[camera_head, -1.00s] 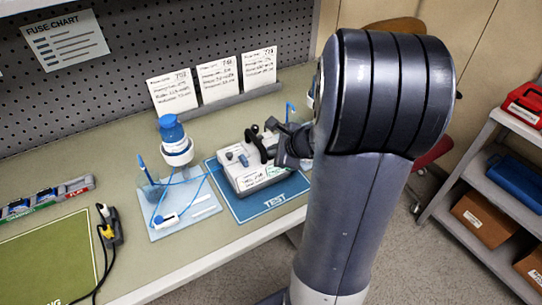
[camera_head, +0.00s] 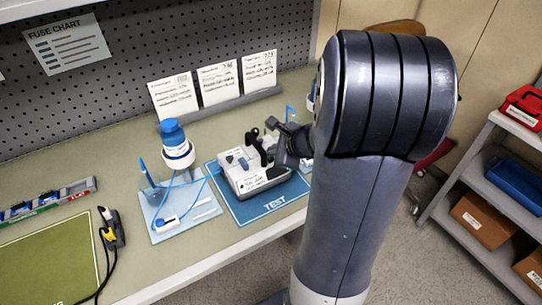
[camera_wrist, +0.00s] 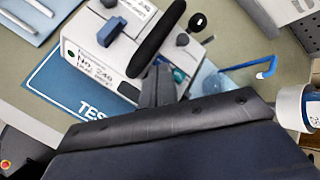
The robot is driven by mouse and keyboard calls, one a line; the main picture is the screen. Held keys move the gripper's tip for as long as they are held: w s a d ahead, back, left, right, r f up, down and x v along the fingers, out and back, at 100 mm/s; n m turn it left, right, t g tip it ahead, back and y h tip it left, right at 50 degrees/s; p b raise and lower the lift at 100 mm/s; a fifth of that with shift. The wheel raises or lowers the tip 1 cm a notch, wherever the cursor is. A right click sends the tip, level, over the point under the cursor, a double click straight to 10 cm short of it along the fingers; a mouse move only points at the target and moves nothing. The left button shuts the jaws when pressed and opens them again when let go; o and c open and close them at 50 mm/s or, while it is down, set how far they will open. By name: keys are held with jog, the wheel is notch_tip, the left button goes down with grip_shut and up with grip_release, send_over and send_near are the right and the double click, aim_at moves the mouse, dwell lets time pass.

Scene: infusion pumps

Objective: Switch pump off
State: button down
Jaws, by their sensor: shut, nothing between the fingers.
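The pump (camera_head: 246,168) is a pale box with a dark knob and a black handle on top. It sits on the blue TEST mat (camera_head: 262,209). In the wrist view the pump (camera_wrist: 90,50) has a label on its front, a blue-grey knob on top and a green part low on its right side. My gripper (camera_head: 283,150) is at the pump's right side. In the wrist view my shut gripper (camera_wrist: 158,80) is close beside the green part; I cannot tell whether it touches. Much of the pump's right side is hidden by my gripper and arm.
A blue-capped bottle (camera_head: 174,145) on a stand, with blue tubing, is left of the pump. Three cards (camera_head: 217,80) stand behind. A green mat (camera_head: 50,260) and a black-yellow tool (camera_head: 110,230) lie left. A grey shelf cart (camera_head: 490,185) stands right.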

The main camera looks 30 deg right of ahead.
jog(key=shift+r, duration=0.1)
notch_tip(320, 180, up, 5)
jog(key=p, duration=0.4)
dwell(0.3)
dwell(0.7)
